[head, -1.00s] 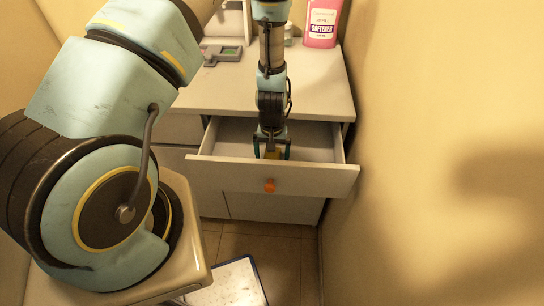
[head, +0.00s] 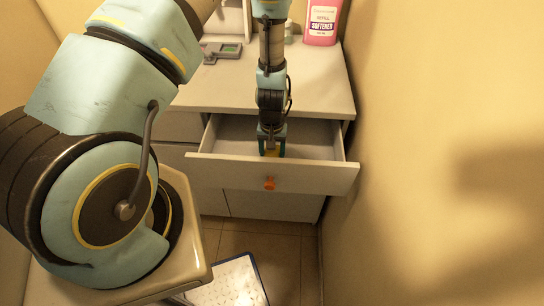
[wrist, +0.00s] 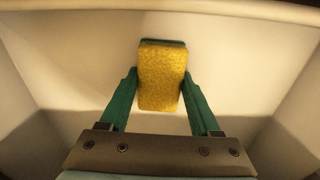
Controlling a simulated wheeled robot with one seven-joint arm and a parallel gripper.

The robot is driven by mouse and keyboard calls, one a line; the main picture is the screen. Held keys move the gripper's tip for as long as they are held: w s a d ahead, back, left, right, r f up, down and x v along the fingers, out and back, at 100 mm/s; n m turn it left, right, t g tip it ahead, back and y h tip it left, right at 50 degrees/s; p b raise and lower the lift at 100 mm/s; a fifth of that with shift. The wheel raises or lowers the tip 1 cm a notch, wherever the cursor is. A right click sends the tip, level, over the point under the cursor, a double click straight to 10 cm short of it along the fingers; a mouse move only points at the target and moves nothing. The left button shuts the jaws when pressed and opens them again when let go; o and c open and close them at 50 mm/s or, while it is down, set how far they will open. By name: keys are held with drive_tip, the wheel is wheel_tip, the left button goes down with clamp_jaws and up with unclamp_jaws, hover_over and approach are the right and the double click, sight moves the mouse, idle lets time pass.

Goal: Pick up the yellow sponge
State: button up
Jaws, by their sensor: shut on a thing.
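The yellow sponge (wrist: 161,78) is between the two green fingers of my gripper (wrist: 160,88) in the wrist view. The fingers touch its left and right sides, and a dark green layer shows along its far edge. In the head view, my gripper (head: 271,146) is down inside the open drawer (head: 312,148), and a small part of the sponge (head: 272,153) shows between the fingers. I cannot tell whether the sponge rests on the drawer floor.
The drawer's front panel (head: 230,173) with an orange knob (head: 269,184) stands nearer than my gripper. The counter (head: 322,88) above holds a pink softener bottle (head: 323,22) and a grey-green device (head: 222,51). A wall (head: 450,110) is close on the right.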

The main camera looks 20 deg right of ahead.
sight(272, 153)
drive_tip(key=shift+c, duration=0.8)
drive_tip(key=shift+r+b, duration=1.6)
drive_tip(key=shift+r, duration=3.4)
